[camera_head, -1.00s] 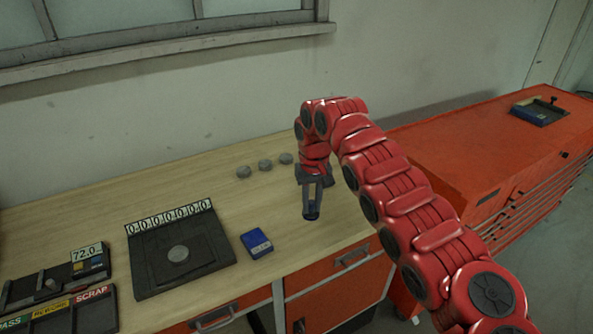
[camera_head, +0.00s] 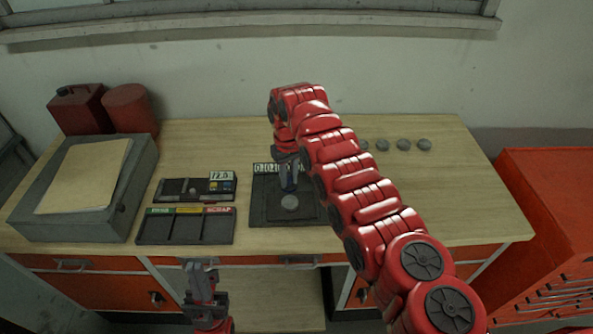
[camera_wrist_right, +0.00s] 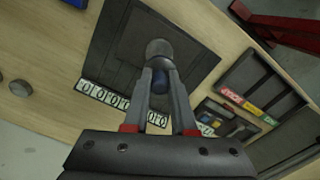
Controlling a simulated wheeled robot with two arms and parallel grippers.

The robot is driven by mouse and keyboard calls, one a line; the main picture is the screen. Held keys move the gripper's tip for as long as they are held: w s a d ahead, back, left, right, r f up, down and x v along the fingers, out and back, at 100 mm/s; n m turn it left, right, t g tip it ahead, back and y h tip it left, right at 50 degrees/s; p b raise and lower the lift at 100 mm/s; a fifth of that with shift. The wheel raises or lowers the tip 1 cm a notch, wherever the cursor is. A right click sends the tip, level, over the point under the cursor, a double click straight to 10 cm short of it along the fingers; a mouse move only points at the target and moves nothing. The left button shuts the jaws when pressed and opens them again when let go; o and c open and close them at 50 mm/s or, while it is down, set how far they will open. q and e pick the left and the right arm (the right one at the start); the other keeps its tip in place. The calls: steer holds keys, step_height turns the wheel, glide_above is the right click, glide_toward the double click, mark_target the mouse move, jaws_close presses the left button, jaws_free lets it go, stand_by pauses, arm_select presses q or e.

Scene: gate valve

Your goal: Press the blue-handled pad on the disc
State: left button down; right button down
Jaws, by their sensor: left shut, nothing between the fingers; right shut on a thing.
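The grey disc (camera_head: 290,202) lies on a dark square board (camera_head: 268,214) with a row of digit tiles along its back edge. My right gripper (camera_head: 289,184) points down just behind the disc in the head view, shut on the blue-handled pad. I cannot tell whether the pad touches the disc. My left gripper (camera_head: 201,266) is shut and empty, low in front of the bench.
Left of the board are a sorting tray (camera_head: 186,228) with coloured labels and a small case (camera_head: 194,190) marked 72.0. A grey bin (camera_head: 140,185) and red cans (camera_head: 128,108) stand further left. Several grey discs (camera_head: 403,144) lie at the back right. My right arm crosses the bench.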

mark_target(290, 185)
steer(key=shift+f+b, duration=1.1)
steer(key=shift+f, duration=1.8)
steer(key=shift+f+b, duration=0.45)
steer(key=shift+f, duration=0.1)
steer(key=shift+s+d+f, duration=0.1)
steer(key=shift+r, duration=0.7)
steer(key=shift+r+p, duration=0.45)
steer(key=shift+r, duration=2.45)
